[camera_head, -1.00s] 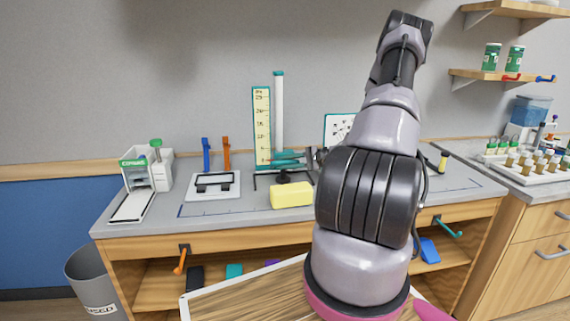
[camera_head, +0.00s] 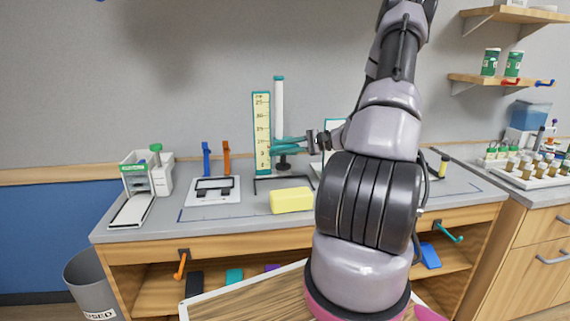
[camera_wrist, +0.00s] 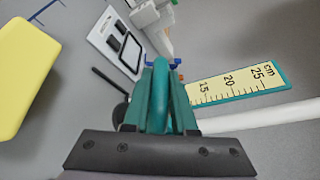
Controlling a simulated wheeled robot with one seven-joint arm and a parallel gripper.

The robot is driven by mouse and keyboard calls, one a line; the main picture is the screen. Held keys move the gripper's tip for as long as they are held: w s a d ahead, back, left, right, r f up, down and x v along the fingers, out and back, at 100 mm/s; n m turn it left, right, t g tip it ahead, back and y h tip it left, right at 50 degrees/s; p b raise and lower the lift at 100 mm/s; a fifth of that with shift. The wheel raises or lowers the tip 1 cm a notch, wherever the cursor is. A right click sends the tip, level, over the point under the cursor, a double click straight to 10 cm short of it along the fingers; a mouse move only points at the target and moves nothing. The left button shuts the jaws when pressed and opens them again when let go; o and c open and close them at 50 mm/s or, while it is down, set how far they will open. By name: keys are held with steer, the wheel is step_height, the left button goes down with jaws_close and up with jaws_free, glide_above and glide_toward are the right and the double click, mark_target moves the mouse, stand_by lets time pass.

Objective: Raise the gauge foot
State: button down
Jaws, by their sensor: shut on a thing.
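The height gauge stands on the bench against the wall, with a white post (camera_head: 279,105) and a yellow centimetre scale (camera_head: 262,132) in a teal frame. Its dark foot (camera_head: 284,162) hangs on the post just below my gripper, clear of the bench. My gripper (camera_head: 287,146) reaches in from the right with teal fingers and is shut on the gauge's sliding part by the post. In the wrist view the gripper (camera_wrist: 160,85) closes around a teal piece, and the scale (camera_wrist: 235,85) lies to its right.
A yellow block (camera_head: 292,200) lies in front of the gauge. A white tray with dark pieces (camera_head: 213,197) and a white dispenser (camera_head: 147,175) stand to the left. My arm hides part of the bench's right side. The wall above the gauge is clear.

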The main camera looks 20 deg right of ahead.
step_height(320, 180, up, 15)
stand_by(0.4)
steer(key=c, duration=0.7)
jaws_free()
steer(key=shift+c, duration=0.2)
steer(key=v, duration=1.1)
steer(key=shift+a, duration=0.1)
